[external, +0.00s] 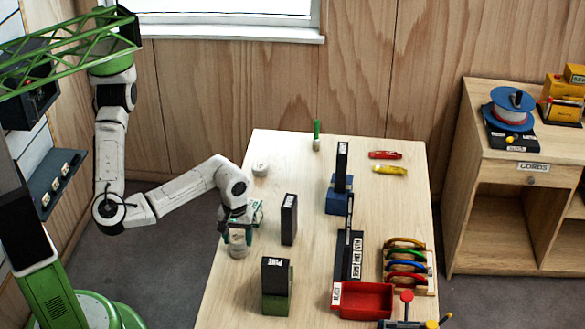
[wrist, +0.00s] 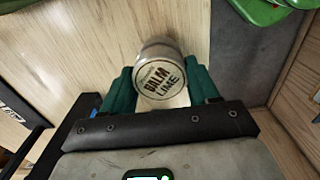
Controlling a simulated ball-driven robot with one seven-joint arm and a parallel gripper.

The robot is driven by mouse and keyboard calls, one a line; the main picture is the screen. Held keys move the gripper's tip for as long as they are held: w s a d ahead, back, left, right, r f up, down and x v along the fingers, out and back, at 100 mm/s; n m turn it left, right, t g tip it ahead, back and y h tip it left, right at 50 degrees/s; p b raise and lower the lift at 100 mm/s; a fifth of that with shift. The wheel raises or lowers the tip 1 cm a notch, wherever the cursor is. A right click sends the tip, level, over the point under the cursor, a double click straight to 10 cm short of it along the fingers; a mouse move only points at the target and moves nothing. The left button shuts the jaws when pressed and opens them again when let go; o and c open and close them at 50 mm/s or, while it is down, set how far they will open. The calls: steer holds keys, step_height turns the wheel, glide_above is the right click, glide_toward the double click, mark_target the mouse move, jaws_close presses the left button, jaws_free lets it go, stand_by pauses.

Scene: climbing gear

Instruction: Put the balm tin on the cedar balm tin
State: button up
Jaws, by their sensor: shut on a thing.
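A round pale tin (wrist: 160,80) with a lid reading "BALM LIME" sits between the two green fingers of my gripper (wrist: 161,87) in the wrist view. The fingers are shut on its sides. In the external view my gripper (external: 239,231) is at the table's left edge, with a pale tin body (external: 238,250) showing below the fingers. I cannot tell whether this is one tin or one above another. Another small pale tin (external: 260,170) stands apart, farther back near the table's left edge. Its label is too small to read, so I cannot identify the cedar tin.
A dark upright box (external: 289,220) stands just right of my gripper, and a dark box in a green holder (external: 277,285) stands nearer the front. A blue-based block (external: 339,195), red tray (external: 366,300) and carabiner rack (external: 408,268) are farther right. The table's back-middle has bare room.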

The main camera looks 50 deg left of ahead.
mark_target(237, 238)
steer(key=shift+f, duration=0.15)
steer(key=o, duration=1.1)
step_height(237, 238, up, 12)
steer(key=shift+r+b, duration=0.2)
steer(key=shift+b, duration=0.25)
